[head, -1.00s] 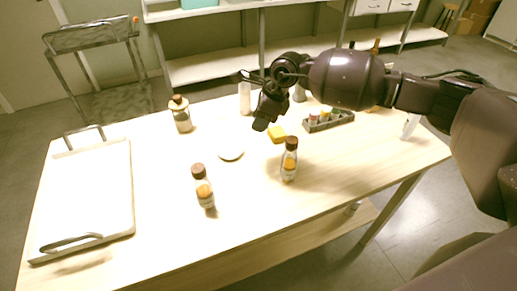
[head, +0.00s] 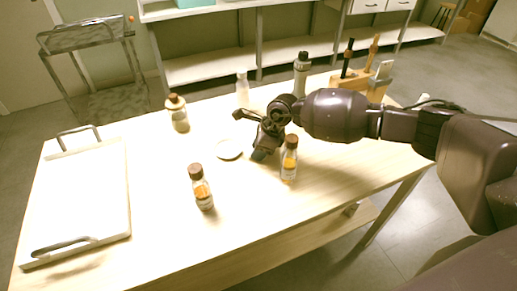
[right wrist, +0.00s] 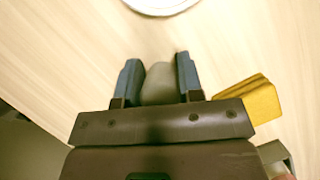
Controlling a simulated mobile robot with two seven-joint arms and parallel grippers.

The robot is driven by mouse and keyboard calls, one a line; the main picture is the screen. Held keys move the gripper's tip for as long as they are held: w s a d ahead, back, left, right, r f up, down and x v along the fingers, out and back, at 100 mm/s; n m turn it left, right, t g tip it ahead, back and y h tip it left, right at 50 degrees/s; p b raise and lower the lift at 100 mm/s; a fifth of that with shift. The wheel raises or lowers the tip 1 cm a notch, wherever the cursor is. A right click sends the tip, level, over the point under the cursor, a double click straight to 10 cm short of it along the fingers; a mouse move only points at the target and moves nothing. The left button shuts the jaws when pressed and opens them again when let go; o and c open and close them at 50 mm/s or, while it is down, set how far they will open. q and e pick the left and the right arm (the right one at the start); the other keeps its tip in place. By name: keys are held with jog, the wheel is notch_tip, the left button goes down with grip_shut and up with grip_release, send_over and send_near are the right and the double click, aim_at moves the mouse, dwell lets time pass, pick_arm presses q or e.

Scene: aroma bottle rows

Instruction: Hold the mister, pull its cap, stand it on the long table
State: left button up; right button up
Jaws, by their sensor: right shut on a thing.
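My right gripper (head: 262,153) is low over the middle of the long table (head: 150,235), between the white dish and the right amber bottle. In the right wrist view its fingers (right wrist: 158,82) are shut on a pale grey rounded piece (right wrist: 159,84); I cannot tell whether this is the mister or its cap, or whether it touches the table. A white bottle (head: 242,87) stands upright at the back of the table. A tall grey bottle with a dark top (head: 301,77) stands to its right. My left gripper is not in view.
The white dish (head: 229,149) lies near the gripper. A yellow block (right wrist: 248,100) is just right of it. Brown-capped bottles stand at the front (head: 201,188), right (head: 289,160) and back left (head: 180,115). A white tray (head: 75,200) fills the left end.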

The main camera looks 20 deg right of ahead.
jog(key=shift+r, duration=0.1)
jog(key=shift+f, duration=0.25)
jog(key=o, duration=1)
jog(key=shift+d+r, duration=0.1)
jog(key=shift+r, duration=0.4)
jog(key=p+v, duration=0.1)
jog(key=v, duration=1)
jog(key=shift+r+p, duration=0.2)
jog(key=shift+p, duration=0.1)
